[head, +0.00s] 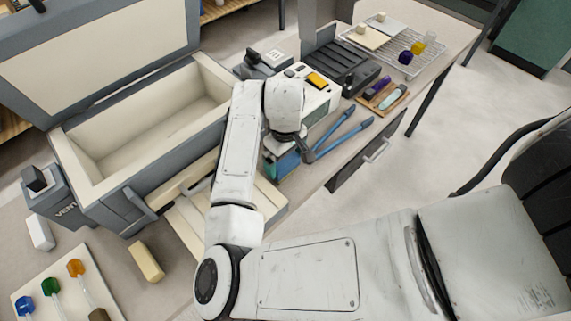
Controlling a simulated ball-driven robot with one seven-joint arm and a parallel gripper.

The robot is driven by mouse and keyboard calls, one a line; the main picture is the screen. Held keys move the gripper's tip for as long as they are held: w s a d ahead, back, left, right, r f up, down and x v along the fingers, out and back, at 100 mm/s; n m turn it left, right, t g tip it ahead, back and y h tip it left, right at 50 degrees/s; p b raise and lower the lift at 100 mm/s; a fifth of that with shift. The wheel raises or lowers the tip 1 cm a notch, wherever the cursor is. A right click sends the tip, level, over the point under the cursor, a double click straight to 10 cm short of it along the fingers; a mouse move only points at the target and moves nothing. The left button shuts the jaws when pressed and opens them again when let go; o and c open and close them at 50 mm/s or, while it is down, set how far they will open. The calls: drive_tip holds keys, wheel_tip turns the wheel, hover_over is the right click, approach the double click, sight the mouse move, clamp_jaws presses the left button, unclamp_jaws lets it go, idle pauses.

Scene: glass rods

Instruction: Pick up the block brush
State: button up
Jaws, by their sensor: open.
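I cannot tell for certain which object is the block brush. One candidate is a plain tan block (146,262) lying on the table at the lower left; no bristles show on it. My gripper (308,155) is small and dark in the head view, at the end of my white arm. It is open, near a teal-sided box (284,164) and a pair of blue-handled tongs (343,130). My wrist hides part of the gripper and what lies under it. I see nothing held.
A cream-lined kiln (97,203) stands open at left. A white block (40,233) and a board with coloured glass pieces (88,280) lie nearer. A control box (318,95), a wooden tray (376,107) and a wire rack (396,62) stand beyond my wrist.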

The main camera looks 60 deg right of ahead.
sight(285, 161)
drive_tip(key=shift+w+f, duration=0.1)
drive_tip(key=shift+f, duration=1.6)
drive_tip(key=c, duration=0.7)
